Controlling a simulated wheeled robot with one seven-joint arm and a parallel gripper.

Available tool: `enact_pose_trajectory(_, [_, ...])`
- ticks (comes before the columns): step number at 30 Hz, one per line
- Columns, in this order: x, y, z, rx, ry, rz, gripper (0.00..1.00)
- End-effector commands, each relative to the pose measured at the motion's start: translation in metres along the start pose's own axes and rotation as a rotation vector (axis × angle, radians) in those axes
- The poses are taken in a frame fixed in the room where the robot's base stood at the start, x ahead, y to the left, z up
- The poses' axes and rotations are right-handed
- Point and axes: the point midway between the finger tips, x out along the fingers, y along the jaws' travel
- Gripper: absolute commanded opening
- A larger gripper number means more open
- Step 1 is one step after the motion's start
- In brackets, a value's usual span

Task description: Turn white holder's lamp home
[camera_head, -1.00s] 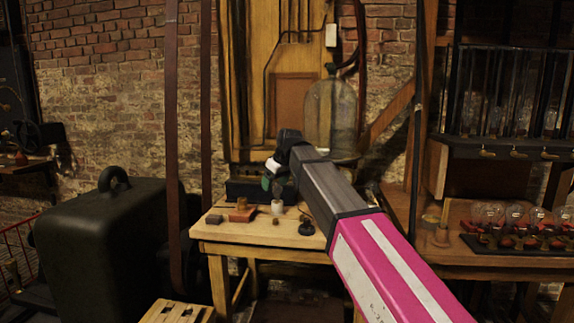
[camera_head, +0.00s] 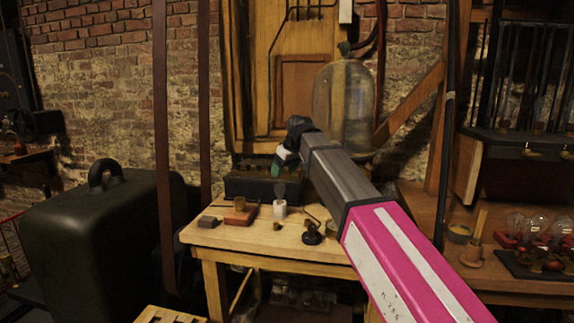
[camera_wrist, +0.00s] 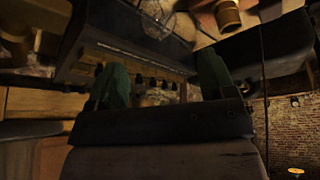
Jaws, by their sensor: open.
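The small white holder (camera_head: 280,209) stands upright on the wooden bench, with a clear glass lamp (camera_head: 280,191) above it. In the wrist view a clear glass bulb (camera_wrist: 158,18) shows at the top edge, beyond the fingers; its holder is not clear there. My gripper (camera_head: 277,168) is above and just behind the lamp in the head view, apart from it. In the wrist view my gripper (camera_wrist: 162,82) has two green fingers spread wide with nothing between them. How far the lamp is seated cannot be told.
A brass holder on a red block (camera_head: 240,213) stands left of the white holder, and a black stand (camera_head: 312,233) stands to its right. A long black box (camera_head: 250,186) lies behind. A glass bell jar (camera_head: 343,105) is at the back right. The bench front (camera_head: 255,242) is clear.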

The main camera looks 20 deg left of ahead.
Motion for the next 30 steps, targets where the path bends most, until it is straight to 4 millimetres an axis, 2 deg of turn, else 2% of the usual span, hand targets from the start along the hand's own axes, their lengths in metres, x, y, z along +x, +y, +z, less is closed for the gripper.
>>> enact_pose_trajectory(9, [0.054,0.0,0.0,0.0,-0.002,0.0,0.76])
enact_pose_trajectory(15, [0.077,0.001,0.0,0.001,-0.001,0.0,0.76])
enact_pose_trajectory(21, [0.085,0.0,0.0,0.0,-0.001,0.0,0.76])
enact_pose_trajectory(29, [0.086,0.0,0.0,0.0,0.0,0.0,0.76])
enact_pose_trajectory(30, [0.086,0.0,0.0,0.0,0.0,0.0,0.63])
